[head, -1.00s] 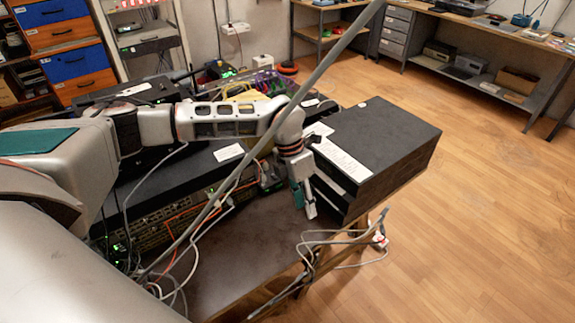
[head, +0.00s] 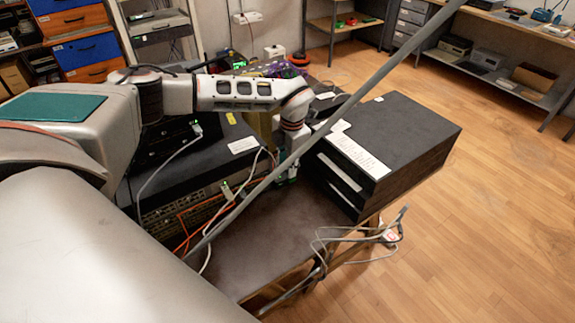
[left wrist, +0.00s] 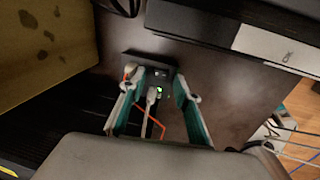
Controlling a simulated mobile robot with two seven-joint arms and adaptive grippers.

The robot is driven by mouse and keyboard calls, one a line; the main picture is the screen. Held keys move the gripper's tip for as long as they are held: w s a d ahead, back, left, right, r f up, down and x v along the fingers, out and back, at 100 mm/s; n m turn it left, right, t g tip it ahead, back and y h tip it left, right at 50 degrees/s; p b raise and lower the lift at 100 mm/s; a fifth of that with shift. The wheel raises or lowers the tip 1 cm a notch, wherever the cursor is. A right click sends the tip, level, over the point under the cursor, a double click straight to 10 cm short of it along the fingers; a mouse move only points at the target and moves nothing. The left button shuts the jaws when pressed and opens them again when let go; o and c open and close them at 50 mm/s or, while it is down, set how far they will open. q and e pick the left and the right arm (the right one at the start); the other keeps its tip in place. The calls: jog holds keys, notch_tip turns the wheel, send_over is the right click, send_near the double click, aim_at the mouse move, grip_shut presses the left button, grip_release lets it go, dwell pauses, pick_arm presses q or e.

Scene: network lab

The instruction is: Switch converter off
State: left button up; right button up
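The converter (left wrist: 148,69) is a small black box on the dark table top in the left wrist view. A pale plug and an orange cable run into its near side, and a green light shows there. My left gripper (left wrist: 158,80) is open, its two teal-lined fingers apart on either side of the converter's near part. I cannot tell whether they touch it. In the head view my left gripper (head: 287,174) points down near the table's back, left of a large black box (head: 395,140). The converter is not clearly visible there. My right gripper is not in view.
A rack unit with cables (head: 185,212) stands left of the gripper. A grey diagonal pole (head: 350,105) crosses the head view. Loose grey cables (head: 350,240) hang at the table's front right corner. The table top (head: 262,240) in front is bare.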

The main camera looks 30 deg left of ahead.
pick_arm(q)
jog(key=shift+f, duration=0.2)
jog(key=shift+c, duration=0.4)
grip_shut()
jog(key=shift+a+g+h, duration=0.25)
jog(key=shift+g+h, duration=0.05)
jog(key=shift+h, duration=0.2)
jog(key=shift+w+a+g+h, duration=0.15)
jog(key=shift+g+h, duration=0.15)
jog(key=shift+h, duration=0.5)
